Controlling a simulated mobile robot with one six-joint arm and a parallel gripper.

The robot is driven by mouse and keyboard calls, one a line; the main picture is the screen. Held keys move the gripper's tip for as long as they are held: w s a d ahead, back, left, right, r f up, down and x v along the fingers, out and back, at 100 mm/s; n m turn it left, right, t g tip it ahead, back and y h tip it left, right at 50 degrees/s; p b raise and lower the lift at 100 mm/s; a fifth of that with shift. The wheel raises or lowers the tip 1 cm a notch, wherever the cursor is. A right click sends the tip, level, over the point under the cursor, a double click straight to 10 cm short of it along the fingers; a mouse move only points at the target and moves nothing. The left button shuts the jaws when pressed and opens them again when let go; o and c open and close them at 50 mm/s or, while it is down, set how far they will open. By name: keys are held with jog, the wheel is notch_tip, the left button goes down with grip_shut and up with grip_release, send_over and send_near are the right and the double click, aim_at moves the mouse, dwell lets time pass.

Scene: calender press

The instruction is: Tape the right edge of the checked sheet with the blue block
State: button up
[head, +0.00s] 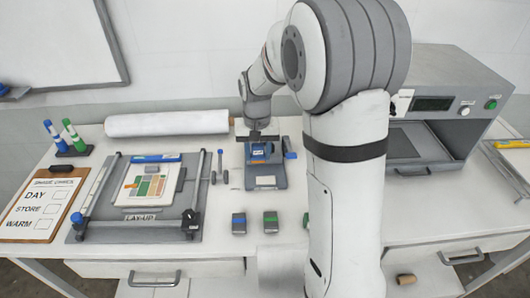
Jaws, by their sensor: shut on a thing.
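The checked sheet (150,185), with coloured squares, lies on the grey lay-up board (125,229) at the left. A blue strip (155,158) runs along its far edge, and a small grey piece (181,178) is at its right edge. My gripper (261,142) is to the right of the board, over a grey stand (266,182). It is shut on a blue block (261,153) at the stand's upper part. The fingertips are small and partly hidden, and I cannot tell whether the block touches the stand.
A blue-topped block (239,222) and a green-topped block (270,221) stand near the table's front. A white roll (167,123) lies behind the board. A clipboard (42,207) is at far left, a press (445,105) at right. My arm hides the table's middle right.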

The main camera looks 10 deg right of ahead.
jog(key=w+a+p, duration=0.1)
jog(key=w+a, duration=0.2)
jog(key=a, duration=0.5)
jog(key=w+a+p, duration=0.2)
jog(key=a, duration=0.5)
jog(key=p, duration=0.1)
send_over(165, 186)
jog(key=f, duration=0.1)
jog(key=shift+f+b, duration=1.65)
jog(key=shift+f, duration=1.85)
jog(key=shift+f+b, duration=0.55)
jog(key=shift+b, duration=0.15)
jog(key=shift+r, duration=0.15)
notch_tip(165, 186, up, 8)
jog(key=p, duration=0.4)
jog(key=shift+s+f, duration=0.1)
jog(key=shift+f, duration=0.1)
